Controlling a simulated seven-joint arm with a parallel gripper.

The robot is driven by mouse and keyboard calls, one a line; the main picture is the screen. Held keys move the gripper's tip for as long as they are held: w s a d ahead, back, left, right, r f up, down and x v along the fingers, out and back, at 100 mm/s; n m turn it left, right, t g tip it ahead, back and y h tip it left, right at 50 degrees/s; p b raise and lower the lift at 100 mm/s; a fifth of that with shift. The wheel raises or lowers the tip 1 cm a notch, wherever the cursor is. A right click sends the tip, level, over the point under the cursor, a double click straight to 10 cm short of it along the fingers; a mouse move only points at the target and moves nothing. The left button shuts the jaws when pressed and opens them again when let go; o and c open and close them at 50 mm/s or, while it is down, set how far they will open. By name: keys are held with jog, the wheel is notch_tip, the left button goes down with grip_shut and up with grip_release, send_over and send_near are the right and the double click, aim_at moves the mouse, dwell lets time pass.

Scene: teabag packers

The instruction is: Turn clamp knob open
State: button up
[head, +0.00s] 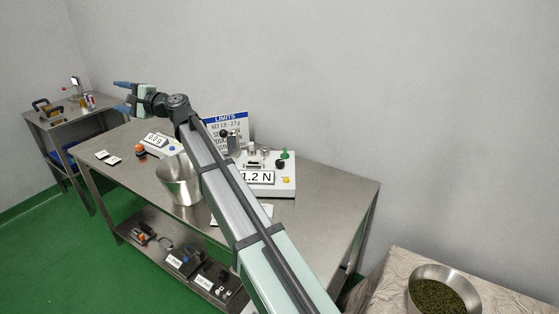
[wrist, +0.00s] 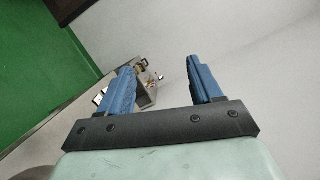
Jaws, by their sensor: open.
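My gripper (head: 121,97) is open and empty, raised high over the far left part of the steel table in the head view. In the wrist view its two blue fingers (wrist: 160,72) stand wide apart with nothing between them. A white tester (head: 290,187) reading "1.2 N" stands on the table, well to the right of my gripper. I cannot tell which is the clamp knob. My arm partly hides the tester's left side.
A scale (head: 156,139), a metal bucket (head: 180,182) and a limits sign (head: 226,118) stand on the steel table (head: 335,195). A side table (head: 60,118) with tools is at the far left. A bowl of green leaves (head: 443,297) sits at the lower right.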

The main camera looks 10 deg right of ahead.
jog(key=s+d+r, duration=0.1)
jog(key=d+r, duration=0.2)
jog(key=r, duration=0.4)
jog(key=s+d+r+g+y, duration=0.1)
jog(key=d+r, duration=0.1)
jog(key=r, duration=0.5)
jog(key=s+d+r, duration=0.1)
jog(key=d+r, duration=0.2)
jog(key=r, duration=0.4)
jog(key=w+d+f+n+g+h, duration=0.1)
jog(key=w+d+f+h, duration=0.25)
jog(key=f, duration=0.25)
jog(key=w+d+f+n+h, duration=0.2)
jog(key=w+d+f, duration=0.2)
jog(key=f, duration=0.2)
jog(key=g+h, duration=0.8)
jog(key=h, duration=0.4)
send_over(279, 162)
notch_tip(279, 162, down, 31)
jog(key=shift+n, duration=0.3)
notch_tip(279, 162, down, 13)
jog(key=shift+w+d+f, duration=0.1)
jog(key=shift+f, duration=0.05)
jog(key=shift+c, duration=0.3)
